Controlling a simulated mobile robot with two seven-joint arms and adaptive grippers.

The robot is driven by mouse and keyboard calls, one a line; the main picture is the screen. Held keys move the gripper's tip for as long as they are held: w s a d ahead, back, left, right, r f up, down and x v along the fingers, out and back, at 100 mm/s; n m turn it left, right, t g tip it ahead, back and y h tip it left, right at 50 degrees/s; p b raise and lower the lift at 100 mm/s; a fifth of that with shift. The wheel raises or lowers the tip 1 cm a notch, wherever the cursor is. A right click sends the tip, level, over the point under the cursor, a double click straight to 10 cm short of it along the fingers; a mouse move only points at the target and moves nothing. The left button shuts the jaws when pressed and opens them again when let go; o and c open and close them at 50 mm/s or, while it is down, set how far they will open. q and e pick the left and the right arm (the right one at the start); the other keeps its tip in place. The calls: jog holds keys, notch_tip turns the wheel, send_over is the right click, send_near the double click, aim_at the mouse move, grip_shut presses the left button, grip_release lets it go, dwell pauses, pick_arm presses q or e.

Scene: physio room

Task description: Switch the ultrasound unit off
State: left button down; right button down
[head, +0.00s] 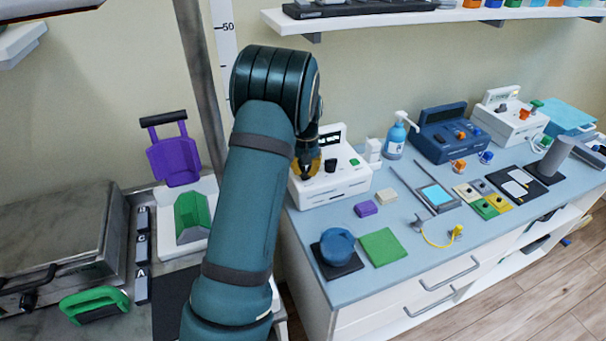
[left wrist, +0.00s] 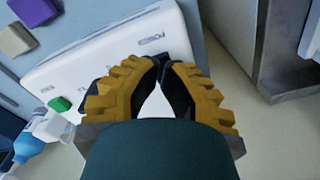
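A white unit (head: 340,184) stands on the blue counter just under my left gripper; I take it to be the ultrasound unit, though no name is readable. It has a raised display, a black knob (head: 331,166) and a green button (head: 354,162). The left wrist view shows its white top (left wrist: 110,55), a small dark label (left wrist: 150,39) and the green button (left wrist: 60,104). My left gripper (head: 309,168) points down over its left part, fingertips together near the label, with nothing seen between them. The gripper hides the panel there; I cannot tell whether it touches. My right gripper is out of view.
A blue unit (head: 442,132) and another white unit (head: 508,118) stand further right. A pump bottle (head: 396,137) and a small white box (head: 374,150) are close by. A purple block (head: 366,208) lies in front. A shelf (head: 400,18) overhangs the counter.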

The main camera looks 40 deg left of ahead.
aim_at(305, 176)
pick_arm(q)
jog(key=shift+f+b, duration=0.5)
jog(key=shift+f, duration=0.4)
dwell(0.4)
jog(key=shift+r+p, duration=0.6)
jog(key=shift+r, duration=0.1)
jog(key=shift+r+p, duration=2.25)
jog(key=shift+r, duration=0.55)
